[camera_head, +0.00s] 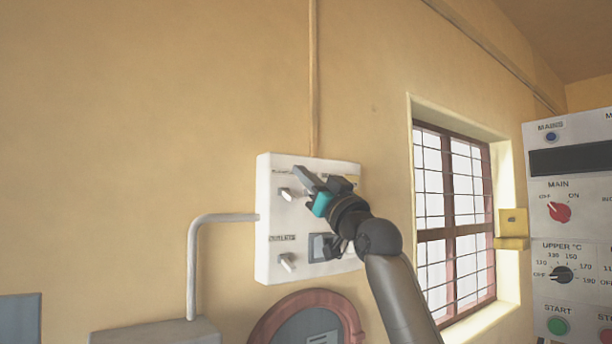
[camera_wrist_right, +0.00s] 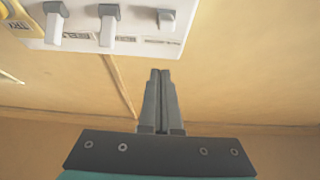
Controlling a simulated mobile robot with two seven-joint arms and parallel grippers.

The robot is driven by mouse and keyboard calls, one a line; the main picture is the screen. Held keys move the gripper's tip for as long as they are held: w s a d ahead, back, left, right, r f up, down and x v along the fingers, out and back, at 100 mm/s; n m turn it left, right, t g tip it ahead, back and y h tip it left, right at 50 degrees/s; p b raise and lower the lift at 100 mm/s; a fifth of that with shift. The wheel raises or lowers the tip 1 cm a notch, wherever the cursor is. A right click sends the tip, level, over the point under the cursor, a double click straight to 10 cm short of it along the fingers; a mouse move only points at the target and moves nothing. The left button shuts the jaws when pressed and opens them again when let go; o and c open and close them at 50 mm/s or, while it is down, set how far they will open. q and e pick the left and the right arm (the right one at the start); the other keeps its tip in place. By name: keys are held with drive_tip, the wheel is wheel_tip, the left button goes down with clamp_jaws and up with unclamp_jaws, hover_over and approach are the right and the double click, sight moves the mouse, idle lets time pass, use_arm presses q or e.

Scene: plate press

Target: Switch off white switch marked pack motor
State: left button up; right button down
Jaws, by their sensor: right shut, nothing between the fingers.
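A white switch panel (camera_head: 266,225) is fixed to the yellow wall. It carries an upper left white switch (camera_head: 286,195) and a lower left white switch (camera_head: 287,262) over which a label seems to read "OUTLETS". My right gripper (camera_head: 300,174) is in front of the panel's upper part, and it and my arm hide much of the panel's right side. In the right wrist view the panel (camera_wrist_right: 135,42) shows three white switches; the right gripper (camera_wrist_right: 160,73) is shut and empty, apart from them. I cannot read a "pack motor" label. My left gripper is not in view.
A grey pipe (camera_head: 193,262) runs from the panel down to a grey box (camera_head: 150,332). A round red-brown rim (camera_head: 265,325) lies below the panel. A barred window (camera_head: 455,215) and a control cabinet (camera_head: 575,285) stand to the right. The wall left of the panel is bare.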

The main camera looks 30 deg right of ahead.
drive_tip(key=w+f+b+v, duration=0.1)
drive_tip(key=b+v, duration=0.3)
drive_tip(key=v, duration=0.5)
drive_tip(key=shift+s+f+b, duration=0.35)
drive_tip(key=shift+f+b, duration=0.05)
